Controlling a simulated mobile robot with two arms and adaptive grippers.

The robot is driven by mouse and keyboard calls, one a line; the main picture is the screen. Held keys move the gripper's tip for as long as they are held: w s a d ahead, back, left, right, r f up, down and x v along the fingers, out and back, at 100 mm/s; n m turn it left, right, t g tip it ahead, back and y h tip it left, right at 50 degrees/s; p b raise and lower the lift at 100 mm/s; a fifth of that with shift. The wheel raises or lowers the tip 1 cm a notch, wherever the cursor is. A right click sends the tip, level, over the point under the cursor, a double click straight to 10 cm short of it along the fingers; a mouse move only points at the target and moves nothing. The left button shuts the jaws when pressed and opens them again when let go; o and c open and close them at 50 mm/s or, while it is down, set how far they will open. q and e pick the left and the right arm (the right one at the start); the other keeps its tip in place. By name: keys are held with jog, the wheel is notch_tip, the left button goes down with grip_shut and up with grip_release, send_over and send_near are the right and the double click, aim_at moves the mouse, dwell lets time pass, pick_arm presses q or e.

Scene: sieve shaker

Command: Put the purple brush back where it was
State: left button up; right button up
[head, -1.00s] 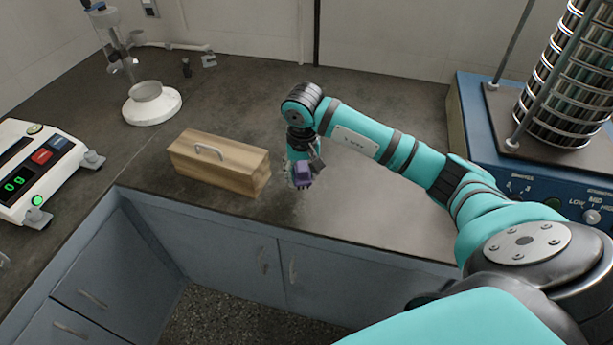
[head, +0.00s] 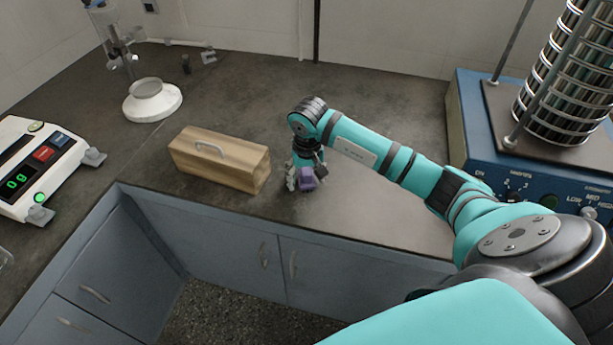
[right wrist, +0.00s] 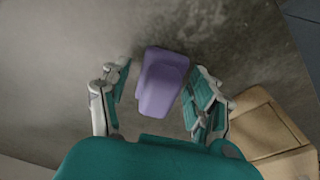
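The purple brush (head: 308,183) is on the dark counter, just right of the wooden box. In the right wrist view the brush (right wrist: 162,82) lies between the two fingers, with a gap showing on each side. My right gripper (head: 306,175) is open around it, low over the counter; its fingers (right wrist: 160,100) stand apart and do not appear to touch the brush. The brush's underside is hidden. My left gripper is not in view.
The wooden box (head: 218,162) with a metal handle stands close left of my right gripper. A blue sieve shaker (head: 470,120) stands at right. A scale (head: 38,165) and a white-based stand (head: 152,105) are at left. The counter's front edge is near.

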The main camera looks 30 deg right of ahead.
aim_at(307, 175)
jog(key=shift+r, duration=0.15)
jog(key=shift+r, duration=0.2)
jog(key=r, duration=0.4)
jog(key=s+r+b, duration=0.1)
jog(key=r, duration=0.6)
jog(key=shift+s+a+r+b, duration=0.15)
jog(key=shift+a+r+b, duration=0.15)
dwell(0.8)
